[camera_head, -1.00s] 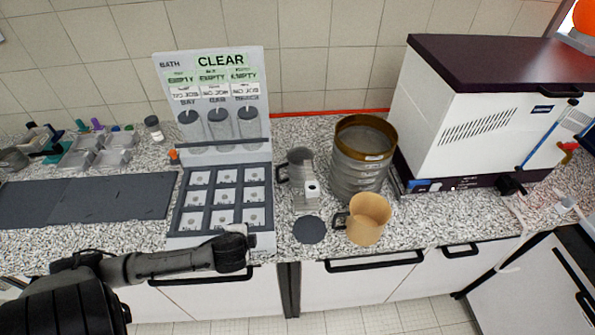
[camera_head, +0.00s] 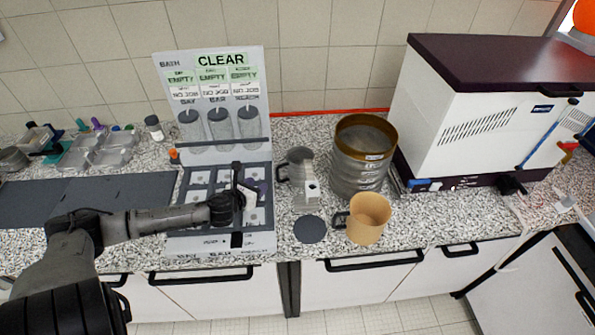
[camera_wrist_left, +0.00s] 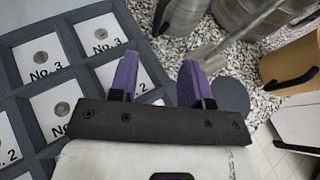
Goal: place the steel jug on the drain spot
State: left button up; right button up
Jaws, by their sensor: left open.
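The steel jug (camera_head: 300,162) stands upright on the speckled counter, right of the tray of numbered cells, with its dark handle on the left. In the left wrist view the jug (camera_wrist_left: 186,16) shows partly at the top edge. A flat dark round disc (camera_head: 309,229), which looks like the drain spot, lies bare on the counter in front of the jug. It also shows in the left wrist view (camera_wrist_left: 230,96). My left gripper (camera_head: 256,190) is over the right side of the tray, left of the jug. Its purple fingers (camera_wrist_left: 155,76) are apart with nothing between them. My right gripper is out of view.
A tan jug (camera_head: 370,222) stands right of the disc. A sieve stack (camera_head: 361,160) is behind it. A white block (camera_head: 312,194) sits in front of the steel jug. The cell tray (camera_head: 182,215) has an upright sign panel (camera_head: 160,75). A large white machine (camera_head: 470,120) stands at right.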

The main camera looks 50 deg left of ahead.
aim_at(278, 172)
pick_arm(q)
jog(key=shift+b+x, duration=0.75)
jog(key=shift+x, duration=6.1)
jog(key=shift+f, duration=0.1)
jog(key=shift+c, duration=0.4)
grip_shut()
